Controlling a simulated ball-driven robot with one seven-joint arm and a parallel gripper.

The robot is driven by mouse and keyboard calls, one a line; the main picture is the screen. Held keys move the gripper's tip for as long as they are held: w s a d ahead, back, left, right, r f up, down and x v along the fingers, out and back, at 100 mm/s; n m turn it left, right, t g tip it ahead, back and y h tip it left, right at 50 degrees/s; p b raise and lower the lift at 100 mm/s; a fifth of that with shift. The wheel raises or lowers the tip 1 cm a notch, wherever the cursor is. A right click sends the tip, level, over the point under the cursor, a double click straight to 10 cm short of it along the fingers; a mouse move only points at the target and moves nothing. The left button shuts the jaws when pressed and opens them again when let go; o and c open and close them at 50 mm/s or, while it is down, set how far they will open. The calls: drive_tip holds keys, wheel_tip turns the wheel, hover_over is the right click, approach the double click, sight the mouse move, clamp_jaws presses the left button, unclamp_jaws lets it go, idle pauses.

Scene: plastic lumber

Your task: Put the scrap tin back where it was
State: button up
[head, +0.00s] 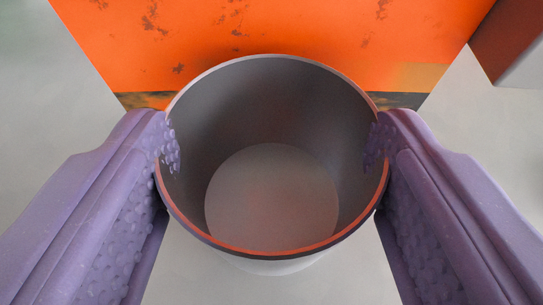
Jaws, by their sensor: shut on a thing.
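The scrap tin (273,200) is a grey, open-topped round tin in the middle of the head view. I look down into it, and it appears empty, with a pale round bottom. Its rim has an orange tint along the near side. My gripper (272,145) has two purple, bumpy fingers, one on each side of the tin, shut on its wall near the rim. The tin hides most of what is directly below it, so I cannot tell whether it touches the floor.
An orange, worn surface (270,45) with dark specks and a dark lower edge stands just beyond the tin. A dark red and grey block (515,45) is at the upper right. Plain pale floor (65,110) shows on the left and right.

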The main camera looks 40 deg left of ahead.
drive_tip(key=o, duration=1.1)
drive_tip(key=shift+f, duration=0.15)
drive_tip(key=shift+s+d+r, duration=0.1)
drive_tip(key=shift+d+r, duration=0.1)
drive_tip(key=shift+r, duration=0.1)
drive_tip(key=p+v, duration=0.3)
drive_tip(key=v, duration=0.8)
drive_tip(key=shift+s+d+r, duration=0.1)
drive_tip(key=shift+s+d, duration=0.05)
drive_tip(key=shift+s, duration=0.1)
